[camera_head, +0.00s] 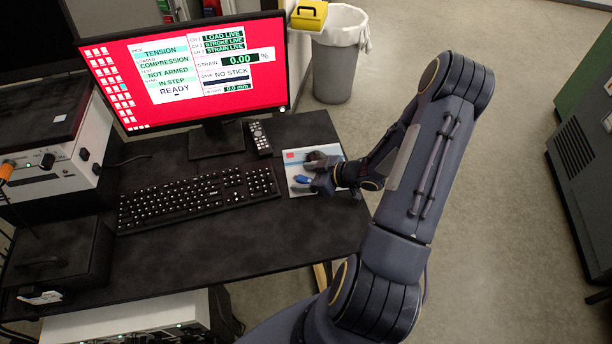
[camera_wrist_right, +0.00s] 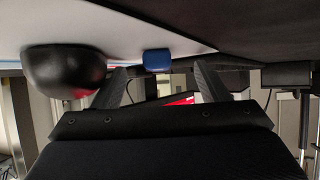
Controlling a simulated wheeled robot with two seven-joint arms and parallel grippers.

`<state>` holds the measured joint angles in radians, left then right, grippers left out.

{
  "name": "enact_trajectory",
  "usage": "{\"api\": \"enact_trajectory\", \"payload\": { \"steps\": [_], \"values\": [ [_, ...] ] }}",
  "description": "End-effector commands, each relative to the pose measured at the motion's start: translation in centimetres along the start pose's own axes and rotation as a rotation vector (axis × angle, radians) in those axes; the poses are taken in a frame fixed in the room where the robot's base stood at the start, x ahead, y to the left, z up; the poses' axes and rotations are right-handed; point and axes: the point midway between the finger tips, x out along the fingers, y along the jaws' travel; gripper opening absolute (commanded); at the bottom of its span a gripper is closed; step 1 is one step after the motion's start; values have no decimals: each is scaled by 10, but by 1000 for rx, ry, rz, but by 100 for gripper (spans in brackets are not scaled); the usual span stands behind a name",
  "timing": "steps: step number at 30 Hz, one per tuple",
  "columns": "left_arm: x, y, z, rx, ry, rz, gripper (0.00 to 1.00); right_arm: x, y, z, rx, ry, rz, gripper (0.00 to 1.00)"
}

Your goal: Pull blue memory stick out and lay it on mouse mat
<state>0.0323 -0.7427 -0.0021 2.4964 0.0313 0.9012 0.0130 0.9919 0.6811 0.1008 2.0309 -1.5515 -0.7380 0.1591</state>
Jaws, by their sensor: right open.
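The blue memory stick (camera_head: 303,179) lies on the light mouse mat (camera_head: 298,157), left of the fingers of my right gripper (camera_head: 318,180). In the right wrist view the stick (camera_wrist_right: 157,62) shows against the pale mat (camera_wrist_right: 125,22), between the lines of the two open fingers (camera_wrist_right: 162,88) and beyond their tips. The fingers are apart and hold nothing. A black mouse (camera_wrist_right: 64,72) sits on the mat beside the stick. My left gripper is not in view.
A keyboard (camera_head: 195,198) lies left of the mat, with a remote (camera_head: 260,138) behind it. A monitor (camera_head: 185,75) reading "NO STICK" stands at the back. A dark box (camera_head: 60,262) is at the left. The desk front (camera_head: 240,240) is bare.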

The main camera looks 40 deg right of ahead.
Motion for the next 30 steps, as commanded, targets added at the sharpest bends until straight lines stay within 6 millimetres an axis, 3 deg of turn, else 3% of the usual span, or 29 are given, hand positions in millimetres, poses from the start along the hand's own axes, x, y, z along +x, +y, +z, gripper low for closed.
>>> {"api": "enact_trajectory", "payload": {
  "steps": [22, 30],
  "values": [
    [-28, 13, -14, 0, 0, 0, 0, -47, 0, -2, 0, 0, 1, 68],
    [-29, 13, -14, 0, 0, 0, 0, -50, 0, 0, -1, 0, 0, 68]
  ]
}}
